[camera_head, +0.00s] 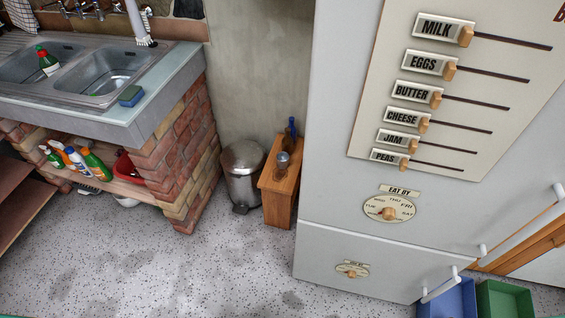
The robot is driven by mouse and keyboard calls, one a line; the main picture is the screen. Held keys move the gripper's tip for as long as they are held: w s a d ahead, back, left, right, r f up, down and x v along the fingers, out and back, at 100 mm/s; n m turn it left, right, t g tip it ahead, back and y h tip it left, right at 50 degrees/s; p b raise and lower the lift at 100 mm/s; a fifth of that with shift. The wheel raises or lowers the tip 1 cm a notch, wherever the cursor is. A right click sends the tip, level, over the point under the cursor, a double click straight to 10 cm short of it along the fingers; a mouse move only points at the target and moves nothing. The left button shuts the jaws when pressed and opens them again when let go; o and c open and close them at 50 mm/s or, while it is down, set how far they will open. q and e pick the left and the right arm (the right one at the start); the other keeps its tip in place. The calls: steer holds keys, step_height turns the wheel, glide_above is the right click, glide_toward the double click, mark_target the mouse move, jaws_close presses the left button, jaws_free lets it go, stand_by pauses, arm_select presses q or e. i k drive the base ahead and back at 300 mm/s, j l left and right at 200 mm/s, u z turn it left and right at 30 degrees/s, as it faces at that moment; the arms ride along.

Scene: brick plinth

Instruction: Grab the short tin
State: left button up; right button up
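Neither of my grippers is in view. A small wooden stand (280,201) stands on the floor between the metal pedal bin and the white fridge. On its top is a small greyish, shiny object (282,159), which may be the short tin, but it is too small to tell. A dark bottle-like thing with a blue top (291,131) stands behind it on the stand.
A round metal pedal bin (242,172) stands left of the stand. A large white fridge (333,148) fills the right. A steel double sink (85,72) sits on a brick plinth (177,165) at left, with several bottles on the shelf below. The speckled floor in front is clear.

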mark_target(282, 158)
steer(key=i+j, duration=0.35)
steer(key=j, duration=0.3)
steer(key=i+j+z, duration=0.1)
steer(key=z, duration=0.25)
steer(key=j+z, duration=0.25)
steer(key=z, duration=0.15)
steer(key=i+j+z, duration=0.1)
steer(key=z, duration=0.25)
steer(key=j+z, duration=0.1)
steer(key=z, duration=0.35)
